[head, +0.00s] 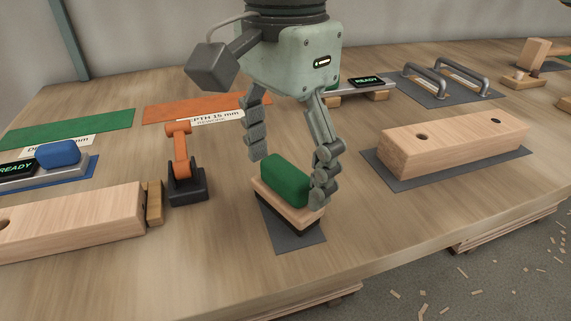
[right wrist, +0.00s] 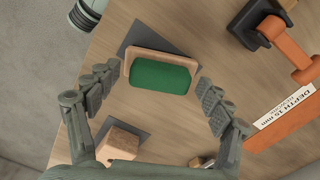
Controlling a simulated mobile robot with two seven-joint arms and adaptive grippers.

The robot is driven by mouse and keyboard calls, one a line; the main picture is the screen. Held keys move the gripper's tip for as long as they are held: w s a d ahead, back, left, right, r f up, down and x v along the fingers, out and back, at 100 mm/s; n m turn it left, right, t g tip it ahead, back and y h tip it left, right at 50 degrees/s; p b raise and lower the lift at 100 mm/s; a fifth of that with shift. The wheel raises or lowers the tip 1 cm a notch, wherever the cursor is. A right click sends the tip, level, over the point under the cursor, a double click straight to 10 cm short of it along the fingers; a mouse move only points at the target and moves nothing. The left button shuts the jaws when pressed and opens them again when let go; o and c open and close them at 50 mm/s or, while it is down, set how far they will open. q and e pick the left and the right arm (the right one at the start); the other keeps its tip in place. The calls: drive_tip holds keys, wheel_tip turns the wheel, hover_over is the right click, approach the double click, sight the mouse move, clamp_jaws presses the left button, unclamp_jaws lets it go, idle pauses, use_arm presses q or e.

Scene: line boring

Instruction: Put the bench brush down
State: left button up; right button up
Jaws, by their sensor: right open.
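The bench brush (head: 286,184) has a green grip block on a pale wooden base with dark bristles below. It rests on a dark grey mat (head: 296,236) on the workbench. My right gripper (head: 290,178) is open above it, with one finger behind its left end and the other beside its right end in the head view. In the right wrist view the brush (right wrist: 160,74) lies ahead, between the spread fingers of the gripper (right wrist: 152,85), with gaps to both. My left gripper is not in view.
An orange tool (head: 181,157) in a black holder stands left of the brush. Wooden beams lie at the left (head: 75,220) and right (head: 455,140). Grey handles (head: 445,80) stand at the back right. Bare bench lies between the brush and the right beam.

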sight(285, 170)
wheel_tip(285, 170, up, 11)
drive_tip(key=shift+r, duration=0.2)
idle(0.4)
